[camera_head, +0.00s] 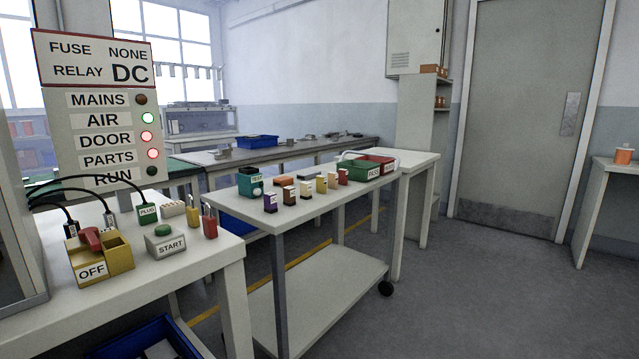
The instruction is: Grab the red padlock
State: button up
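The red padlock (210,225) stands upright on the white bench (215,262) at the left, near the bench's right end. It has a red body and a metal shackle on top. A yellow padlock (193,215) stands just left of it. My gripper is not in view.
Left of the padlocks are a START button box (165,241), a yellow OFF switch box (98,258) with a red handle, and cables. A white cart (300,213) with small coloured blocks stands to the right. A blue crate (150,340) sits below. The floor at right is clear.

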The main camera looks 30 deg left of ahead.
aim_at(209, 222)
jog(key=i, duration=1.25)
jog(key=u, duration=2.15)
